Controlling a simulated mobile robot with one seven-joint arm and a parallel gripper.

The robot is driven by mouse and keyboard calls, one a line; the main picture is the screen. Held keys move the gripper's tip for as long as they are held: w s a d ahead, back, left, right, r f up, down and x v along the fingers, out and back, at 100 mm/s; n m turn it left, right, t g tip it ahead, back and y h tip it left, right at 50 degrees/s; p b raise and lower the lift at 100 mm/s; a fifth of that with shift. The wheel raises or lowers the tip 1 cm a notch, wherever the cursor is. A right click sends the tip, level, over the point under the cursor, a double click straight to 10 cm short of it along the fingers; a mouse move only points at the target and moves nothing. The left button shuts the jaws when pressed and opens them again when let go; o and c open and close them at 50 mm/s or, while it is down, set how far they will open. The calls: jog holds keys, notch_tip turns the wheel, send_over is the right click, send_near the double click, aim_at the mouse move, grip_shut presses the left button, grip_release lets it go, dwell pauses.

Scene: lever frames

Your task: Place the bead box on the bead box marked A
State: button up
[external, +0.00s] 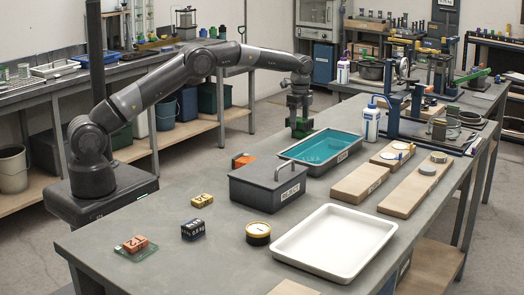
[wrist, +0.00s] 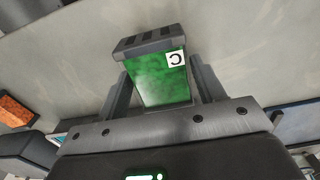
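A green bead box (wrist: 160,75) with a dark ribbed end and a white tag, which looks like a C, sits between the fingers of my gripper (wrist: 162,90) in the wrist view. Both fingers lie close against its sides. In the external view my gripper (external: 300,118) points down at the far side of the bench, with the green box (external: 302,131) at its tips; I cannot tell whether it touches the bench. An orange box (external: 243,160) lies partly hidden behind the grey lidded box; an orange block also shows in the wrist view (wrist: 14,111). No letter A is readable.
A blue-filled tray (external: 322,152) and the grey REJECT box (external: 268,187) stand near my gripper. Nearer are a white tray (external: 335,243), a round gauge (external: 258,233), a dark blue box (external: 193,230), a yellow block (external: 202,200) and an orange block (external: 134,243) on a green plate.

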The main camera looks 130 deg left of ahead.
aim_at(300, 118)
jog(key=o, duration=0.3)
notch_tip(300, 118, up, 12)
jog(key=shift+r, duration=0.15)
dwell(0.4)
